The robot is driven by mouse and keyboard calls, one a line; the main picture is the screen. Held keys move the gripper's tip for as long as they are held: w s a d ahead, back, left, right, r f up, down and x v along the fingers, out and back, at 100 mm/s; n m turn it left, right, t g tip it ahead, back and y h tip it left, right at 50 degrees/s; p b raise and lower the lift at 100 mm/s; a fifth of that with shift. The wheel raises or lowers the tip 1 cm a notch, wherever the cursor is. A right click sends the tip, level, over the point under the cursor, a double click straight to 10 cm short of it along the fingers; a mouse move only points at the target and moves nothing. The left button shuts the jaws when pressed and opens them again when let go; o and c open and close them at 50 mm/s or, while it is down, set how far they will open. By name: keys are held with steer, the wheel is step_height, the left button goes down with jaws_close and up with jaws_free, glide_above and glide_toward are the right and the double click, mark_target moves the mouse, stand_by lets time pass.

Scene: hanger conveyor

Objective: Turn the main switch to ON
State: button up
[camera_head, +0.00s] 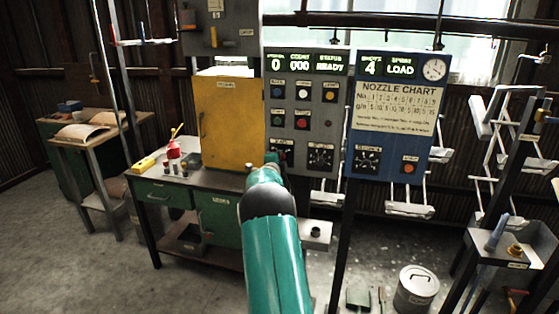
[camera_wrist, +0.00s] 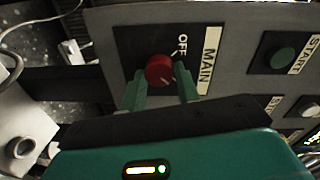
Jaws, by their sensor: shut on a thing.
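The main switch is a red round knob (camera_wrist: 159,70) on a black plate, beside a label reading MAIN (camera_wrist: 210,70) and the word OFF. My gripper (camera_wrist: 161,84) has its two green fingers on either side of the red knob in the wrist view, shut on it. A pale mark on the knob is too small to read its setting surely. In the head view, my green arm reaches to the grey control panel (camera_head: 335,110) at its lower left, and the arm hides the knob and my fingers there.
A green START button (camera_wrist: 285,57) sits near the knob. A yellow cabinet door (camera_head: 228,125) stands just left of the panel. A blue nozzle chart board (camera_head: 395,150) is to the right, with white hangers (camera_head: 410,210) below. A workbench (camera_head: 200,178) stands below left.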

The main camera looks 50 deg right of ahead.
stand_by(0.3)
steer(key=o, duration=1)
steer(key=v, duration=1.4)
steer(key=shift+d, duration=0.1)
